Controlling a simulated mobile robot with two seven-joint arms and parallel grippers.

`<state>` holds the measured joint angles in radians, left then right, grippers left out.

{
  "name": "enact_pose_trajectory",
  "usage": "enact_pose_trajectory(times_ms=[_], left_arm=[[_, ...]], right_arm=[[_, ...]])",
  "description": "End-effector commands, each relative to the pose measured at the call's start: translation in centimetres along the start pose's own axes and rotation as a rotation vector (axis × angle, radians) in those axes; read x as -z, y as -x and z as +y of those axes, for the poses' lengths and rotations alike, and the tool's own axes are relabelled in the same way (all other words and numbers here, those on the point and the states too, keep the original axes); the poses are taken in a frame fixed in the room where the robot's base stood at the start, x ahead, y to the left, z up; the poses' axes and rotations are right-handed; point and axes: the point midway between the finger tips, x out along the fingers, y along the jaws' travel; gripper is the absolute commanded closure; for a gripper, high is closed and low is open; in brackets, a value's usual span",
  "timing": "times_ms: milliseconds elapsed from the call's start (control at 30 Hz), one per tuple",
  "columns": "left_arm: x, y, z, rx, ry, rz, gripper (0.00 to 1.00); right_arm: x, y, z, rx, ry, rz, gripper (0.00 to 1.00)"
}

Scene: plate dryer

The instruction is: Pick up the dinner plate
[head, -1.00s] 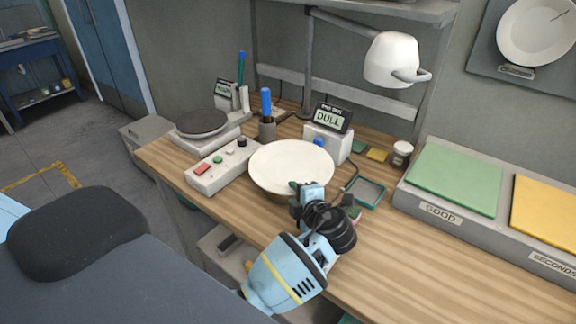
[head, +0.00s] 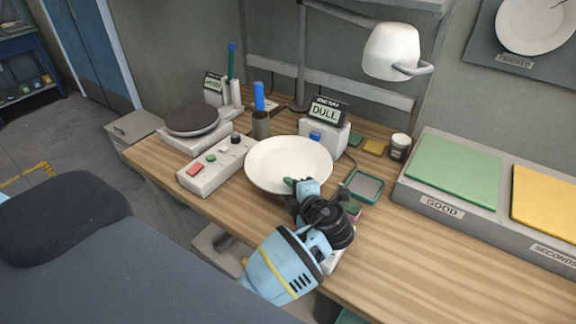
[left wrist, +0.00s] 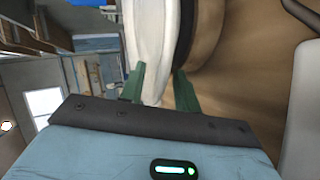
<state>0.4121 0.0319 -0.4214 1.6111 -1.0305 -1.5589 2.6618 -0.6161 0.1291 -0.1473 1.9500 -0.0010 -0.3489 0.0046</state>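The dinner plate (head: 287,160) is a round white plate, lying about level over the wooden table in the head view. My left gripper (head: 297,186) is at its near edge, with green fingertips. In the left wrist view the plate's white rim (left wrist: 157,45) runs between the two green fingers (left wrist: 160,84), which stand apart on either side of it. I cannot tell whether either finger touches the rim. The plate's underside and what bears it are mostly hidden in the head view. My right gripper is not in view.
A control box (head: 215,163) with buttons and a turntable (head: 192,121) stand left of the plate. A display reading DULL (head: 325,113) stands behind it. A green-rimmed tray (head: 363,186) is to its right, then the GOOD rack (head: 432,208). A lamp (head: 395,52) hangs above.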

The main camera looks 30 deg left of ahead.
Motion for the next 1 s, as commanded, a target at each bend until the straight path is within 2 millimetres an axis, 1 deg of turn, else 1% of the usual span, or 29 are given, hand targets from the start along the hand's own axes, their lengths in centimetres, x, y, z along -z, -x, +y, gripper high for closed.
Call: enact_pose_trajectory(times_ms=[33, 200, 233, 800, 1000], left_arm=[[0.0, 0.0, 0.0, 0.000, 0.000, 0.000, 0.75], [0.0, 0.0, 0.0, 0.000, 0.000, 0.000, 0.97], [0.0, 0.0, 0.0, 0.000, 0.000, 0.000, 1.00], [0.0, -0.1, 0.3, -0.003, 0.004, -0.001, 1.00], [-0.1, -0.7, 1.2, -0.002, 0.003, -0.003, 1.00]], right_arm=[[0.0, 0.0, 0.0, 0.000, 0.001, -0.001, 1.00], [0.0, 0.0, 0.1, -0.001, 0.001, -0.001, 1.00], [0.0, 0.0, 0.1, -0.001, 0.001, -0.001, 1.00], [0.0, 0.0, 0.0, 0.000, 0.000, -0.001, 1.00], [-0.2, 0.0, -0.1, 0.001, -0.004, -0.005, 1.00]])
